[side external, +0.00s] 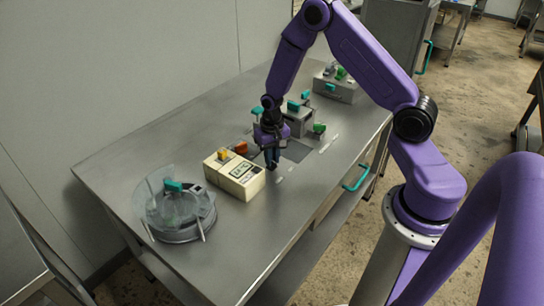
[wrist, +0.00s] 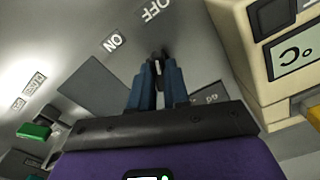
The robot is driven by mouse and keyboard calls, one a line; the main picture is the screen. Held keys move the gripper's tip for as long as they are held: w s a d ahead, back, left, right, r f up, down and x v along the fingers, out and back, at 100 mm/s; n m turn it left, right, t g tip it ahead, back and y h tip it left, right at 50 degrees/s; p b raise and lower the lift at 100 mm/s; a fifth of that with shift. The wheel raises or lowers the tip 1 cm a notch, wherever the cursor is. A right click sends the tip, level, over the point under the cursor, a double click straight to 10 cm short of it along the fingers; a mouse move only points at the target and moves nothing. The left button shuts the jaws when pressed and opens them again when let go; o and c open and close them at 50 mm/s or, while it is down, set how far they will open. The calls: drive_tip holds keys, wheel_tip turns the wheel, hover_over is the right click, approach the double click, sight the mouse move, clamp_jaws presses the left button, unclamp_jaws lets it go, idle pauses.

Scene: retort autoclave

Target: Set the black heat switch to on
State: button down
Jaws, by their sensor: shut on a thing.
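My gripper (side external: 271,165) points down at the steel table beside a cream box. In the wrist view its two blue fingers (wrist: 158,75) are closed on a small dark piece, the black heat switch (wrist: 156,56), of which only a little shows between the fingertips. An ON label (wrist: 113,42) lies to the upper left of the fingertips and an OFF label (wrist: 152,9) lies above them. I cannot tell which label the switch is set to. In the side view the switch is hidden by the fingers.
The cream box (side external: 241,181) with a display stands close to my gripper. A clear round chamber (side external: 177,207) with a teal handle is at the table's near left. A grey box (side external: 298,122) and a green block (side external: 319,128) stand behind the gripper. The table's front is clear.

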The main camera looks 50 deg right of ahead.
drive_tip(key=n, duration=0.5)
drive_tip(key=shift+n, duration=0.3)
drive_tip(key=n, duration=0.4)
drive_tip(key=shift+d+n, duration=0.1)
drive_tip(key=shift+n, duration=0.3)
drive_tip(key=c, duration=1.1)
unclamp_jaws()
wheel_tip(320, 180, up, 18)
drive_tip(key=shift+f, duration=0.25)
